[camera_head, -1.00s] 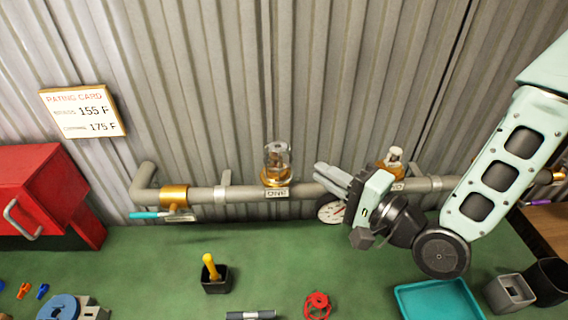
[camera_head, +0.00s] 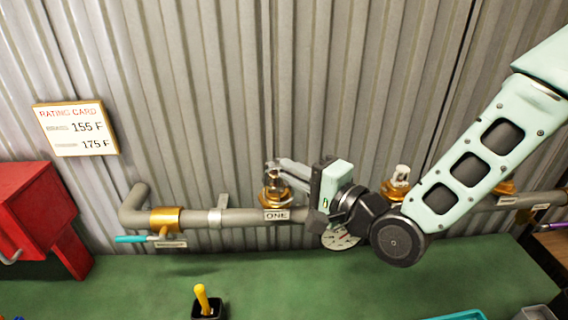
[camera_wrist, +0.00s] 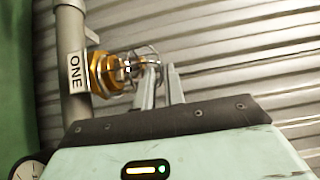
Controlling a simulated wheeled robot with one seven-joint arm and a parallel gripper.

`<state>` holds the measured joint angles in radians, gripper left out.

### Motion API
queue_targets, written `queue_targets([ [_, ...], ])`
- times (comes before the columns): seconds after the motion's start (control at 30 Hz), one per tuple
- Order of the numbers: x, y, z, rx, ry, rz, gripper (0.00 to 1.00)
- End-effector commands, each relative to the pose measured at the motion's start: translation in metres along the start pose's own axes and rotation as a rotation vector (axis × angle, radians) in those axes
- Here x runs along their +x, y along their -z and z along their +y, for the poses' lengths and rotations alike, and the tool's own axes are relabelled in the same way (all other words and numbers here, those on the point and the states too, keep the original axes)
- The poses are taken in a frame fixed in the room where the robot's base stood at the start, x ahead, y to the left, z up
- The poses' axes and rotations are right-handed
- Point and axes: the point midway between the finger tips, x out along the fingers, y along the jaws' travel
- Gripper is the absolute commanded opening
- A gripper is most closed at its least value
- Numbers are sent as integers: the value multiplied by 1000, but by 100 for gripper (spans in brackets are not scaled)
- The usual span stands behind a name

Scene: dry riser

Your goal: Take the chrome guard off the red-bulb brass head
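The brass head labelled ONE (camera_head: 272,202) stands on the grey pipe, with a wire guard around its top. In the wrist view the brass base (camera_wrist: 104,74) and the thin chrome guard (camera_wrist: 135,58) show beside the ONE label. My gripper (camera_head: 279,171) is at the guard's upper part from the right. Its two fingers (camera_wrist: 161,72) show a gap between them, and the nearer one overlaps the guard's edge. I cannot tell whether they touch it. The bulb colour is unclear. A second brass head (camera_head: 396,190) is further right, behind my arm.
A rating card (camera_head: 75,128) hangs on the corrugated wall, and a red box (camera_head: 35,210) stands at left. A teal-handled valve (camera_head: 132,239) and a gauge (camera_head: 340,238) are on the pipe. A black pot with a yellow handle (camera_head: 201,297) stands on the green bench.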

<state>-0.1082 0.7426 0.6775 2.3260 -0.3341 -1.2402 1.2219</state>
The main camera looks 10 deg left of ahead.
Motion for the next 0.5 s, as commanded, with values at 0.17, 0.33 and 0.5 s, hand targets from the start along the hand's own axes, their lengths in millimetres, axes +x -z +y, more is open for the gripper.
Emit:
queue_targets([
  [0.17, 19, 0, -1, 0, 1, 0, 11],
  [0.33, 25, 0, 0, 0, 0, 0, 11],
  [0.5, 25, 0, 1, 0, 0, 0, 11],
])
